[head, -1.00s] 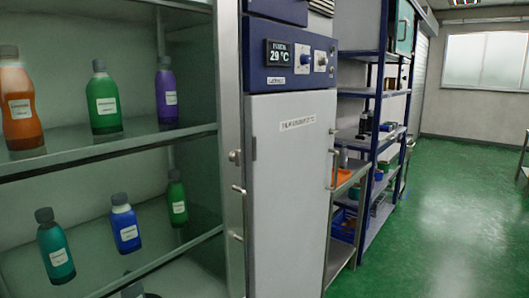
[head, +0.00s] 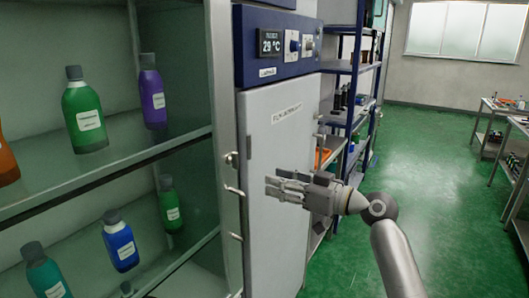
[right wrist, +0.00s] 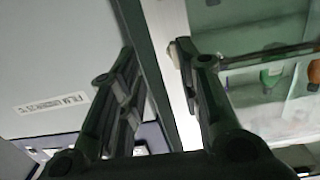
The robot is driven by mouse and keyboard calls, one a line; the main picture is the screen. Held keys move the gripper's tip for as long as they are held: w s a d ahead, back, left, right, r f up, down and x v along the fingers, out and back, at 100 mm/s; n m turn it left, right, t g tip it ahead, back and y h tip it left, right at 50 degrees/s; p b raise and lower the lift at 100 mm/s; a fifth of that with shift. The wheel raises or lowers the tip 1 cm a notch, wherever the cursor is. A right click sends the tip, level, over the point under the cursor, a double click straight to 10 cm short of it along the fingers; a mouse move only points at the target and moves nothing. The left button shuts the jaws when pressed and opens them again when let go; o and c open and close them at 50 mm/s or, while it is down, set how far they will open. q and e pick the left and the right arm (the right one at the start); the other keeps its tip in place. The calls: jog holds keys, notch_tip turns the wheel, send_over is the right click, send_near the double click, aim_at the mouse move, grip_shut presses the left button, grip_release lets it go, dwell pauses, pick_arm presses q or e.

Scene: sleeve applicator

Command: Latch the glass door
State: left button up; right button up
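The cabinet with the glass door fills the left of the head view. Its metal frame post (head: 224,110) carries a round knob (head: 231,159) and two small handles, an upper one (head: 234,190) and a lower one (head: 236,236). I cannot tell whether the glass pane is closed. My right gripper (head: 270,187) points left, in front of the white incubator door and right of the upper handle. In the right wrist view my right gripper (right wrist: 157,60) has its fingers apart, with the frame post (right wrist: 170,70) beyond them. Nothing is held. My left gripper is out of view.
Bottles, including a green one (head: 84,112) and a blue one (head: 119,240), stand on the cabinet shelves. The incubator (head: 275,130) with a blue control panel stands beside the cabinet. A blue rack (head: 359,60) is behind it. The green floor (head: 430,180) at right is open.

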aim_at(238, 160)
jog(key=shift+n+y, duration=0.4)
jog(key=shift+n, duration=0.1)
jog(key=w+a+r+p, duration=0.1)
jog(key=a, duration=0.1)
jog(key=w+a+r+p, duration=0.1)
jog(key=w+a, duration=0.1)
jog(key=a, duration=0.1)
jog(key=w+a+r+p, duration=0.1)
jog(key=a+r+p, duration=0.1)
jog(key=a, duration=0.1)
jog(key=shift+w, duration=0.25)
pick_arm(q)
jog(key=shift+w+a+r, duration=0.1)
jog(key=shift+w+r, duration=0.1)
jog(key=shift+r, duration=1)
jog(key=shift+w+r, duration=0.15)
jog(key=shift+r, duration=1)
pick_arm(e)
jog(key=shift+w+a+f, duration=0.15)
jog(key=shift+w+a, duration=0.25)
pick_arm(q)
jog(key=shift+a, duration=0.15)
pick_arm(e)
grip_shut()
